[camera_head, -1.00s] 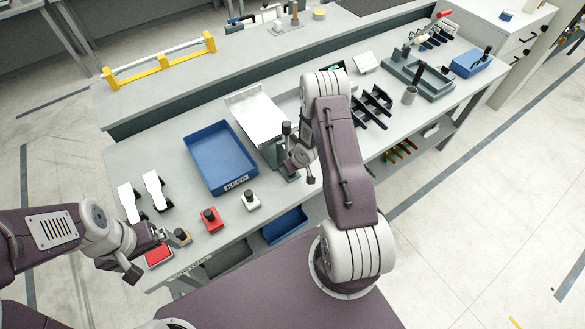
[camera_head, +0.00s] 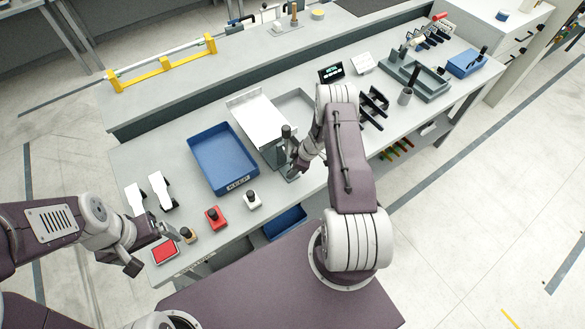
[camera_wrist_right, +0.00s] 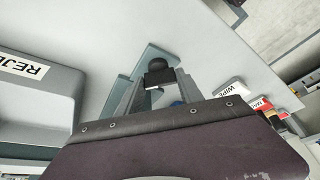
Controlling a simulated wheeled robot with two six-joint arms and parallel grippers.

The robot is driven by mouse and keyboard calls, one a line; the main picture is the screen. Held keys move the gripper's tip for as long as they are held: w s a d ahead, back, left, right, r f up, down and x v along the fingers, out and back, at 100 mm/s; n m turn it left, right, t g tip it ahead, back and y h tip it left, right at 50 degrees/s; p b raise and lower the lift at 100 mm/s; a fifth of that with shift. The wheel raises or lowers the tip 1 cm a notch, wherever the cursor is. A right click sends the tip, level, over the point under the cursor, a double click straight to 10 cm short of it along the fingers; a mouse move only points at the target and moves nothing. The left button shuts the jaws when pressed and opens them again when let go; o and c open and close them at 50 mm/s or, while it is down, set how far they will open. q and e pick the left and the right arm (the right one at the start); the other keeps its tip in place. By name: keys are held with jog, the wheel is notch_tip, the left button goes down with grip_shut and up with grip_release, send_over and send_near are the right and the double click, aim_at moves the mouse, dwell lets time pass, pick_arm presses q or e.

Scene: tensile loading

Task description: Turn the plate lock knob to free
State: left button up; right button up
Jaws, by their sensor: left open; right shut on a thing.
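The plate lock knob (camera_wrist_right: 158,72) is a black knob with a pale mark, seen in the right wrist view on a grey-green plate. My right gripper (camera_wrist_right: 158,90) has its fingers on both sides of the knob and is shut on it. In the head view the right gripper (camera_head: 291,168) is low at the bench's front edge, beside a black upright grip (camera_head: 287,132); the knob is hidden there.
A blue KEEP tray (camera_head: 246,183) and a white plate (camera_head: 262,115) lie left of my right arm. Red (camera_head: 215,218) and white (camera_head: 252,200) stamps and a red pad (camera_head: 164,251) line the front. A grey rack (camera_head: 430,85) stands farther right.

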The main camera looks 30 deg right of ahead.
jog(key=n+b, duration=0.1)
jog(key=n, duration=0.1)
jog(key=n+g+b, duration=0.1)
jog(key=n+b, duration=0.1)
jog(key=shift+w+d+f+y+b, duration=0.2)
jog(key=shift+y+b, duration=0.1)
jog(key=shift+y, duration=0.1)
jog(key=n+g+b, duration=0.1)
jog(key=n+b, duration=0.1)
jog(key=shift+r+n, duration=0.1)
jog(key=shift+n, duration=0.3)
jog(key=shift+a+r+n+g+b, duration=0.1)
jog(key=shift+n+g+b, duration=0.2)
jog(key=shift+n+b, duration=0.15)
jog(key=o, duration=1.4)
